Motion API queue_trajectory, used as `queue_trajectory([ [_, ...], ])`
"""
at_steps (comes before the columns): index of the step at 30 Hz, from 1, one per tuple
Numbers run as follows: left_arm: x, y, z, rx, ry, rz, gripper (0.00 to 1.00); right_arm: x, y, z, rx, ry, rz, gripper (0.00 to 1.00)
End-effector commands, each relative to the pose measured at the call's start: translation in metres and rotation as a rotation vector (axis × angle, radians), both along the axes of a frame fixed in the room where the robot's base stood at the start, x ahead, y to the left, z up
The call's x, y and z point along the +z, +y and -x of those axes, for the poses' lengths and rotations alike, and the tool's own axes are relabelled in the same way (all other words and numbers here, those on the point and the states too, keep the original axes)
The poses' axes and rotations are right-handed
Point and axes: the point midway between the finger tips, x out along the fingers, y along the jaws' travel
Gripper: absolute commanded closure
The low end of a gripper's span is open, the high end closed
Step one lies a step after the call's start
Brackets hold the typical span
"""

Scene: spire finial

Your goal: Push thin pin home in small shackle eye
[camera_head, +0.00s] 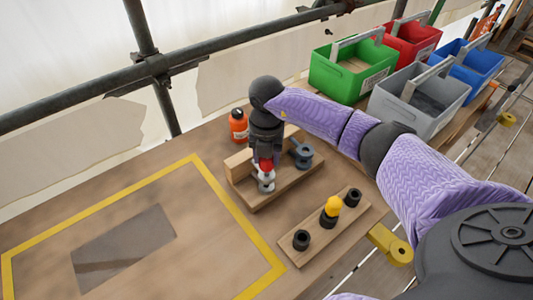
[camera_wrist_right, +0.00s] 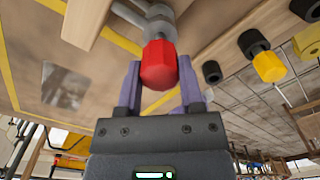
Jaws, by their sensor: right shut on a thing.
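The thin pin's red head (camera_head: 266,164) is held between the fingers of my right gripper (camera_head: 264,158), above the small light-grey shackle (camera_head: 266,184). In the right wrist view the red head (camera_wrist_right: 159,65) sits between the two fingers, with the grey shackle (camera_wrist_right: 160,22) right behind it. The pin's shank is hidden, so I cannot tell how deep it sits in the eye. The shackle stands upright on a wooden block (camera_head: 284,188). My left gripper is not in view.
A larger blue-grey shackle (camera_head: 301,154) stands close by on the same block. An orange bottle (camera_head: 238,126) is behind. A wooden rack (camera_head: 318,234) in front has black sockets and a yellow-headed pin (camera_head: 333,206). Several crates, one green (camera_head: 338,82), stand at the back right.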

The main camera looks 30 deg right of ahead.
Motion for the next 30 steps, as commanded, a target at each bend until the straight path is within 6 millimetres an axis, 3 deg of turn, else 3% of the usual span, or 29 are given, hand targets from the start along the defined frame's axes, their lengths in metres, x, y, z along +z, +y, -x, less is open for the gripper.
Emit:
queue_trajectory([
  [30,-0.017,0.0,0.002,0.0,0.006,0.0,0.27,-0.026,0.0,0.0,0.0,0.0,0.0,1.0],
])
